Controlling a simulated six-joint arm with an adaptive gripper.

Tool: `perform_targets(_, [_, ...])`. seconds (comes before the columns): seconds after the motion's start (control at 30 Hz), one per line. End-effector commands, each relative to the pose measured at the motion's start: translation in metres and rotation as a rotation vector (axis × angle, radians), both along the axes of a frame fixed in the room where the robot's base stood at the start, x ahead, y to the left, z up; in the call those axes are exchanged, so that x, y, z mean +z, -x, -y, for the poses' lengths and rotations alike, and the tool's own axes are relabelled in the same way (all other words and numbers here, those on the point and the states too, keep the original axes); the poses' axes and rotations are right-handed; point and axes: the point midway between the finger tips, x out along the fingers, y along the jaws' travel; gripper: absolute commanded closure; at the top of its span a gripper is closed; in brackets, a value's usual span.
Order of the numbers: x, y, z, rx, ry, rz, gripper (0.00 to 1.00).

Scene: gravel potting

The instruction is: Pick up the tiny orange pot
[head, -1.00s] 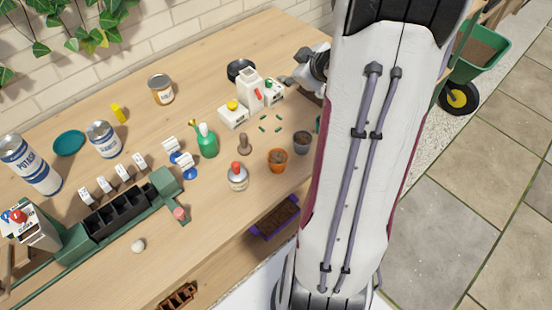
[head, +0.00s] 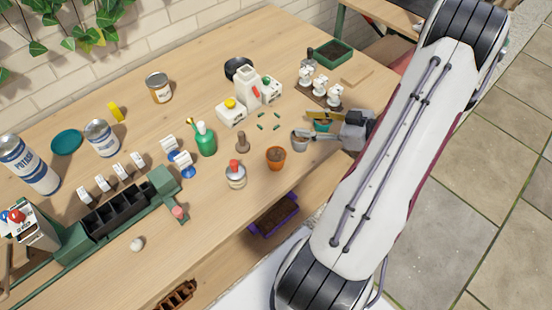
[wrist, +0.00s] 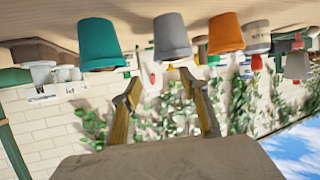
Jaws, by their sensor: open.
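The tiny orange pot (head: 276,158) stands upright on the wooden bench (head: 215,215) near its front edge. A grey pot (head: 300,143) and a teal pot (head: 321,126) stand in a row behind it to the right. My gripper (head: 311,126) is open and empty at the grey and teal pots, to the right of the orange pot, partly hiding the teal one. In the upside-down wrist view, the fingers (wrist: 162,78) spread toward the grey pot (wrist: 172,38). The orange pot (wrist: 225,33) is right of them and the teal pot (wrist: 98,45) left.
A wooden stamp (head: 243,142) and a red-topped jar (head: 236,174) stand left of the orange pot. White containers (head: 247,88) stand behind. A rack of white heads (head: 320,88) is behind my gripper. Bare bench lies in front of the orange pot.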

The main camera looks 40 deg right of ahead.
Motion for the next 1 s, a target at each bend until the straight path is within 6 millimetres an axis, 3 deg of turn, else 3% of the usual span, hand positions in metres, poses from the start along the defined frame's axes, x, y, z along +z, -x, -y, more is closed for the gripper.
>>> perform_targets(0.53, [-0.007, 0.077, -0.041, 0.087, -0.308, 0.233, 0.56])
perform_targets(1.0, [-0.042, 0.064, -0.085, 0.148, -0.190, 0.319, 0.56])
